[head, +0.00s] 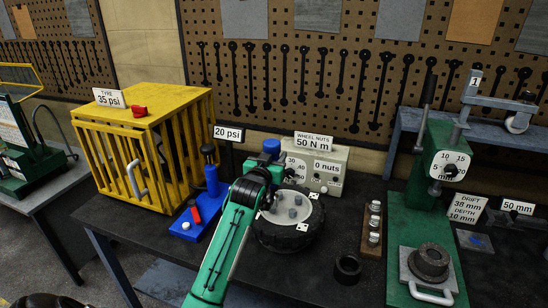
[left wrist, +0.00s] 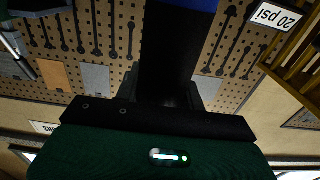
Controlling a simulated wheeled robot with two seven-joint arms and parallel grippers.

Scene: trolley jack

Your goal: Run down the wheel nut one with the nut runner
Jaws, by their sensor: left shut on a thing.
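My left gripper (head: 268,168) is over the back left part of the wheel, shut on the nut runner, whose blue top (head: 271,147) shows above the gripper. In the left wrist view the runner's dark body (left wrist: 178,50) stands between the fingers. The wheel (head: 275,238) lies flat on the bench, a black tyre with a pale hub. Several grey studs or nuts (head: 295,213) stand on the hub. My arm hides the runner's lower end and the hub's left part, so I cannot tell whether the runner touches a nut. My right gripper is not in view.
A grey box (head: 333,168) labelled "WHEEL NUTS 50 N m" reads "0 nuts". A wooden rack (head: 371,243) holds several metal pieces. A blue stand (head: 213,190), yellow cage (head: 110,125) and green press (head: 430,215) flank the wheel. A black ring (head: 347,268) lies in front.

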